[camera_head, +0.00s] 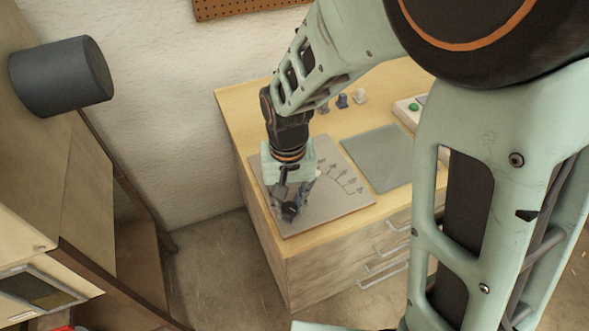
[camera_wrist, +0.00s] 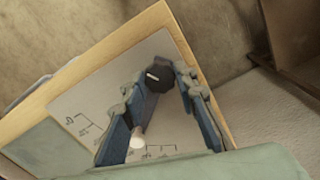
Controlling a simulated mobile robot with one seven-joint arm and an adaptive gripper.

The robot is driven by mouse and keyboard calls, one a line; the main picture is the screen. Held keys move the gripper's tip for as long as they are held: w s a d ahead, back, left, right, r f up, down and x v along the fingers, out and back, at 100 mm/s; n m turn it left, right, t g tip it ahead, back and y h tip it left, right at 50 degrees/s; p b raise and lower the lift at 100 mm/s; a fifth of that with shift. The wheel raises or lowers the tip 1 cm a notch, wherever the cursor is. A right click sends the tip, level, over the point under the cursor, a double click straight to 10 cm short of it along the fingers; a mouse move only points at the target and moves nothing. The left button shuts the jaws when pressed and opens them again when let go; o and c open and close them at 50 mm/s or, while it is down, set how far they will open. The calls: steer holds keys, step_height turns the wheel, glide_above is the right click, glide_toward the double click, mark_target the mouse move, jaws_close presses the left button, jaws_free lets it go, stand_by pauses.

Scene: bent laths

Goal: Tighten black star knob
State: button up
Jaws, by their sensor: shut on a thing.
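The black star knob (camera_wrist: 157,78) shows in the wrist view as a dark round knob with a pale mark on top. It sits near the corner of the grey plate (camera_head: 345,203) on the wooden cabinet. My gripper (camera_wrist: 168,80) points down over the plate with its blue-grey fingers on either side of the knob, and it is shut on the knob. In the head view my gripper (camera_head: 291,205) hides most of the knob. A small pale round piece (camera_wrist: 137,140) lies between the fingers, nearer the palm in the picture.
The plate carries printed branching marks (camera_head: 343,177). A green-grey mat (camera_head: 377,158) lies beside it. Small grey and pale pegs (camera_head: 342,101) and a white box with a green button (camera_head: 413,107) stand at the back. A dark cylinder (camera_head: 62,77) juts from the left.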

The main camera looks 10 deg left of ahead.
steer(key=m, duration=0.4)
steer(key=shift+m, duration=0.3)
steer(key=m+p, duration=0.1)
steer(key=m, duration=0.3)
steer(key=shift+r+m, duration=0.1)
steer(key=shift+m, duration=0.2)
steer(key=m+p, duration=0.1)
steer(key=m, duration=0.3)
steer(key=shift+m, duration=0.3)
steer(key=shift+m+p, duration=0.85)
steer(key=shift+m, duration=1.05)
steer(key=shift+w, duration=0.1)
steer(key=o, duration=1.2)
steer(key=shift+c, duration=0.2)
